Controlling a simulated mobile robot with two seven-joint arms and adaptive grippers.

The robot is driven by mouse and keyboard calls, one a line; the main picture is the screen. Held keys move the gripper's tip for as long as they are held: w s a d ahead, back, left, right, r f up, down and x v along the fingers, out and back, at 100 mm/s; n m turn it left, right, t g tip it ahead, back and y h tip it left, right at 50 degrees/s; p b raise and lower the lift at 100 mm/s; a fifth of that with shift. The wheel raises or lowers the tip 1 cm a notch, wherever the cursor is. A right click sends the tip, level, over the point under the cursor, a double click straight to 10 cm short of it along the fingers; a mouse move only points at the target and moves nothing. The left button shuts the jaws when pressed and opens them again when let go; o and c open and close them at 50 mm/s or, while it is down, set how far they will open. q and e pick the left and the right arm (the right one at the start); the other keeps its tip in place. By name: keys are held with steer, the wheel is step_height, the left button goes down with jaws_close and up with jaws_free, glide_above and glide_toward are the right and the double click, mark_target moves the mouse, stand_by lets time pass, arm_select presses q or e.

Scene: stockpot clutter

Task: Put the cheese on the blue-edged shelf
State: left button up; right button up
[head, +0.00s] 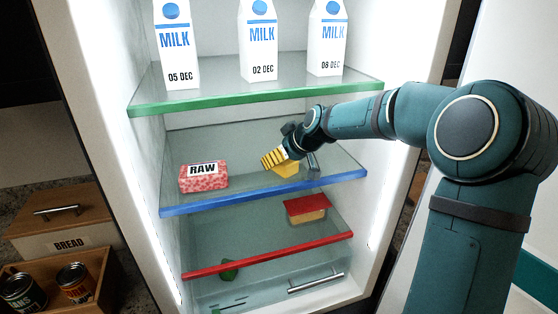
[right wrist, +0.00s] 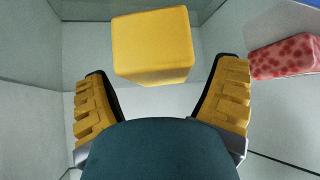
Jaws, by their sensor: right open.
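The cheese, a plain yellow block (head: 287,171), appears to rest on the blue-edged shelf (head: 230,198), right of the middle. In the right wrist view the cheese (right wrist: 152,45) lies ahead of the fingertips. The fingers of the right gripper (right wrist: 164,72) are spread apart, with a gap to the cheese and nothing held between them. My left gripper is not in view.
Raw meat labelled RAW (head: 204,177) sits left on the same shelf. The green-edged shelf (head: 250,96) above holds milk cartons (head: 259,45). The red-edged shelf (head: 270,257) below bears a red-topped tan block (head: 307,209). The blue-edged shelf is clear between meat and cheese.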

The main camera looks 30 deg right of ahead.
steer(key=v, duration=1)
steer(key=shift+b, duration=0.3)
steer(key=shift+f, duration=0.15)
